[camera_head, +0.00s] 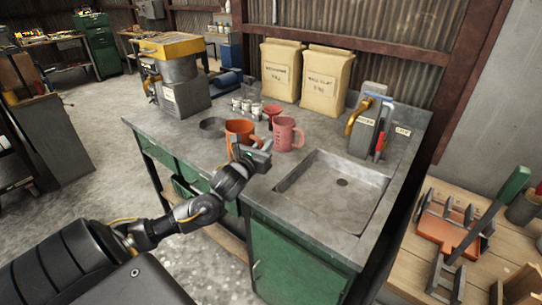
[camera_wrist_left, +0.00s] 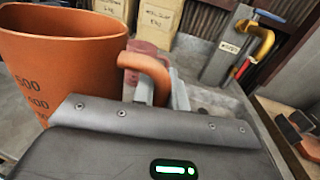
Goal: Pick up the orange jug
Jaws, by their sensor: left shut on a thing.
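The orange jug (camera_head: 238,130) stands upright on the grey bench top, with dark measuring numbers on its side in the left wrist view (camera_wrist_left: 62,70). Its handle (camera_wrist_left: 150,75) points toward my left gripper. My left gripper (camera_head: 255,152) reaches in from the lower left and is shut on the jug's handle. Its fingers are partly hidden behind the gripper body in the left wrist view. I cannot tell whether the jug's base touches the bench. My right gripper is in neither view.
A pink jug (camera_head: 286,134) stands close to the right of the orange jug. A sink basin (camera_head: 335,188) lies to the right, and a dark round dish (camera_head: 212,126) to the left. Small tins (camera_head: 246,105) and two paper sacks (camera_head: 324,80) stand behind.

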